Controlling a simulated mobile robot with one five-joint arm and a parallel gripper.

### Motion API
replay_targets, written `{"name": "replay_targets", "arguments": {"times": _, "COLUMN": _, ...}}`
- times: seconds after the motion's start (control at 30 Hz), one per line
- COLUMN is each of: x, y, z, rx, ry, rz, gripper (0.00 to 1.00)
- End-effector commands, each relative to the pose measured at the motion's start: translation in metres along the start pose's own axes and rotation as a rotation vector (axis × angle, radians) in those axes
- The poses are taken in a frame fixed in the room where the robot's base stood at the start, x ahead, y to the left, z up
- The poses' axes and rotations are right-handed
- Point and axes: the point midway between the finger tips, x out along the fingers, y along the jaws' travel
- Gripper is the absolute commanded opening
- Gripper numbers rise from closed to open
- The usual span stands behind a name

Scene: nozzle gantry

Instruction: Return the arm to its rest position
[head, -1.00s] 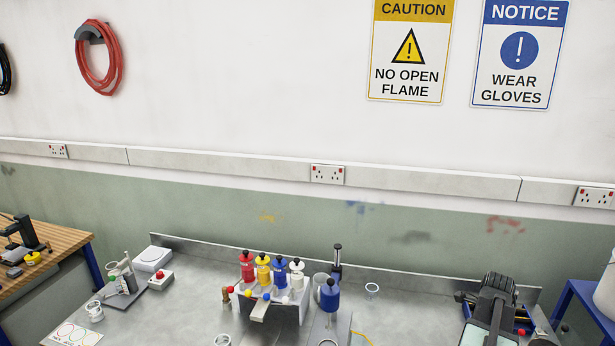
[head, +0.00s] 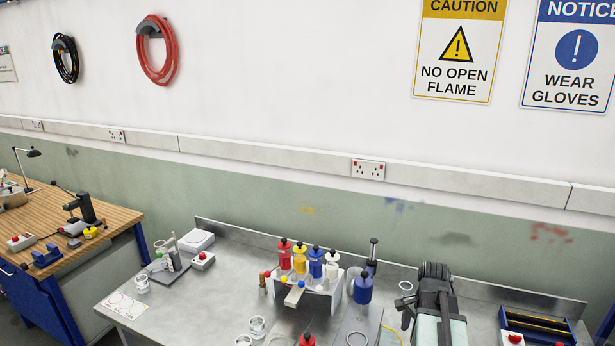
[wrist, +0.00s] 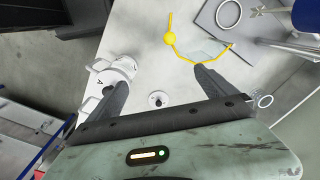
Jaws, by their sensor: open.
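My gripper (wrist: 160,80) shows in the wrist view with two dark fingers spread apart and nothing gripped between them. A small white round piece with a dark centre (wrist: 158,99) shows in the gap between the fingers, and its distance from them is unclear. My arm (head: 437,305) rises at the lower right of the head view, in front of the steel bench (head: 225,290). My fingers cannot be made out in the head view.
A yellow line with a ball (wrist: 170,38) lies beyond my fingers. White containers (wrist: 115,75) are close to the left finger. A blue tray (head: 537,325) is at right.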

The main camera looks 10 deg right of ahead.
Motion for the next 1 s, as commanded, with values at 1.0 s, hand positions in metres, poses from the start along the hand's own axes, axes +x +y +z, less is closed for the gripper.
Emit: {"name": "replay_targets", "arguments": {"times": 1.0, "x": 0.121, "y": -0.077, "z": 0.302, "rx": -1.460, "ry": -0.029, "rz": 0.001, "gripper": 0.95}}
